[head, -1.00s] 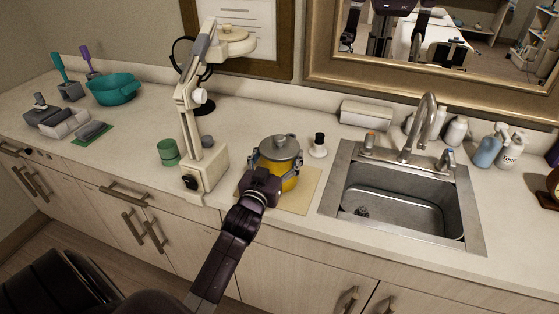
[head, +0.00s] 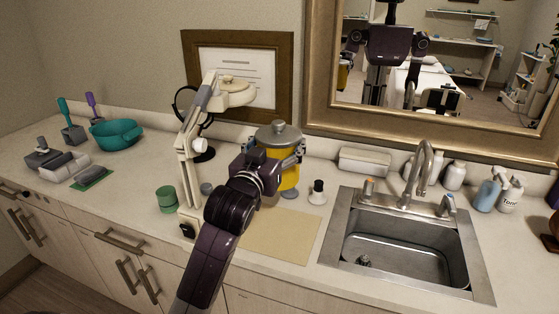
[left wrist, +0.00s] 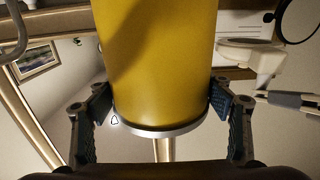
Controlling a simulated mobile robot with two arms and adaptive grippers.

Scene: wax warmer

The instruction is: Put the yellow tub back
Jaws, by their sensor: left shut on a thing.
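The yellow tub (head: 289,174) has a grey lid with a knob (head: 278,132). My left gripper (head: 275,157) is shut on the tub's sides and holds it upright, raised above the counter. In the left wrist view the yellow tub (left wrist: 163,60) fills the middle, with a silver rim, and a finger of my gripper (left wrist: 160,112) presses on each side. A tan mat (head: 283,238) lies bare on the counter in front of the tub. A small grey disc shows just below the tub; I cannot tell whether it is part of it. My right gripper is not in view.
A white jointed stand (head: 193,150) rises close left of the tub, with a green tub (head: 167,199) beside it. A small black-capped bottle (head: 317,192) and the sink (head: 405,250) are to the right. A framed mirror (head: 440,75) hangs behind. A teal bowl (head: 117,134) is far left.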

